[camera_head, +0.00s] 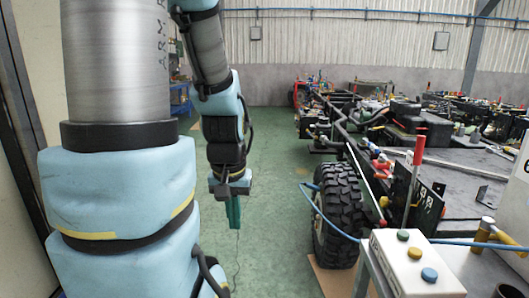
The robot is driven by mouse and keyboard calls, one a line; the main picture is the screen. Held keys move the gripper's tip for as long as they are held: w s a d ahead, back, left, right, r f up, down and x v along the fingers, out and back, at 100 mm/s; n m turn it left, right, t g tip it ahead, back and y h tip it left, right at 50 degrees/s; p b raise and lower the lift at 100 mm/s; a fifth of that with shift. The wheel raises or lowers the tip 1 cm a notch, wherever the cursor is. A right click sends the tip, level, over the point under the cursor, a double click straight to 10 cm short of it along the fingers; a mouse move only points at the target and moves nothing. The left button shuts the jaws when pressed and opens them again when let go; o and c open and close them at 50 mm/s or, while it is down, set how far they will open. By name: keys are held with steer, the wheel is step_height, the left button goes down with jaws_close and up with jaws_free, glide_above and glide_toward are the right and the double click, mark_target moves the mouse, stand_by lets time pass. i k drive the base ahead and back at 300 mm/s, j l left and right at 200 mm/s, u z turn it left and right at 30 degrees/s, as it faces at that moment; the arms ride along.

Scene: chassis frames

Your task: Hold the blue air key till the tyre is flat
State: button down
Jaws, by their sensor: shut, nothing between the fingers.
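A white control box (390,265) at the lower right carries three round keys in a row: green, yellow and, nearest me, the blue key (429,275). Nothing touches the blue key. The black knobbly tyre (343,205) stands upright at the chassis, left of and beyond the box. A blue hose loops over its side. Its tread looks full and round, but I cannot tell its pressure. My gripper (233,213) hangs pointing down left of the tyre, well away from the box. Its green fingers look shut and empty.
A red-tipped lever (415,160) rises behind the box. The chassis frame (345,130) fills the right side beyond the tyre. The green floor (270,190) between my gripper and the tyre is clear.

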mark_target(430, 273)
steer(key=i+z, duration=0.15)
steer(key=z, duration=0.25)
steer(key=i+z, duration=0.15)
steer(key=z, duration=0.2)
steer(key=i+j+z, duration=0.15)
steer(key=z, duration=0.25)
steer(key=i+j+z, duration=0.15)
steer(key=z, duration=0.2)
